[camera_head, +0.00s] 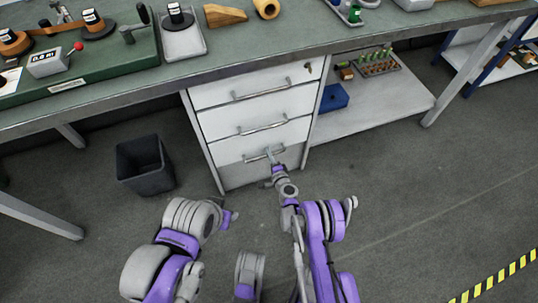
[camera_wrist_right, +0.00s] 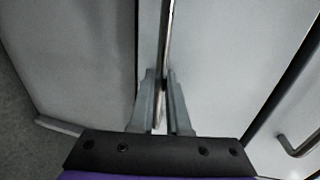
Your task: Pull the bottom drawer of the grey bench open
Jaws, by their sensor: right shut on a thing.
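The grey bench (camera_head: 150,82) holds a stack of three drawers with bar handles under its top. The bottom drawer (camera_head: 238,176) is the lowest, darker front, and it looks flush or nearly so with the drawers above. My right gripper (camera_head: 271,154) is at the right part of the bottom drawer's handle (camera_head: 253,160). In the right wrist view, the right gripper's fingers (camera_wrist_right: 163,105) are shut around the thin handle bar (camera_wrist_right: 168,35). My left arm is folded at the lower left; its fingers are not visible.
A dark bin (camera_head: 145,165) stands on the floor left of the drawers. A low shelf (camera_head: 375,112) with a blue box (camera_head: 333,98) and a tray of small parts is on the right. The floor in front of the drawers is clear apart from my arms.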

